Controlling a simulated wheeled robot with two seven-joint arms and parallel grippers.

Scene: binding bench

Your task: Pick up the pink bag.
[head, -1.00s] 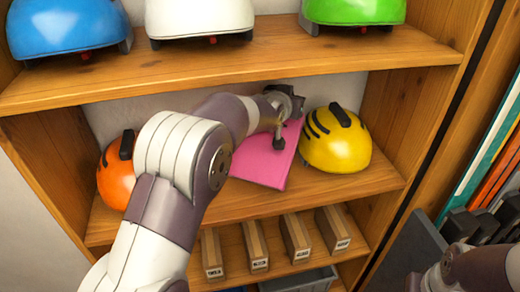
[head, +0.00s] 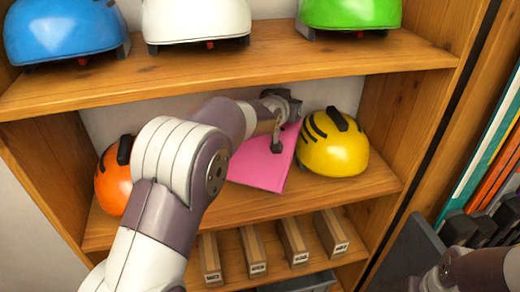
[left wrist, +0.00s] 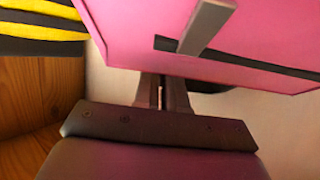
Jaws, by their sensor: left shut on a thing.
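The pink bag (head: 258,170) is on the middle shelf between the orange and yellow helmets, flat-sided and leaning. My left gripper (head: 278,132) is at its upper right part, shut on it. In the left wrist view the pink bag (left wrist: 125,22) fills the top, with a dark slot across its face. One finger of my left gripper (left wrist: 205,28) lies over this face and slot; the other finger is hidden behind the bag. My left arm covers part of the bag's left side. My right arm shows at the lower right of the head view, but its gripper does not.
A yellow helmet (head: 335,152) stands close right of the bag, and an orange helmet (head: 112,185) stands left. The upper shelf (head: 200,72) with blue, white and green helmets is overhead.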

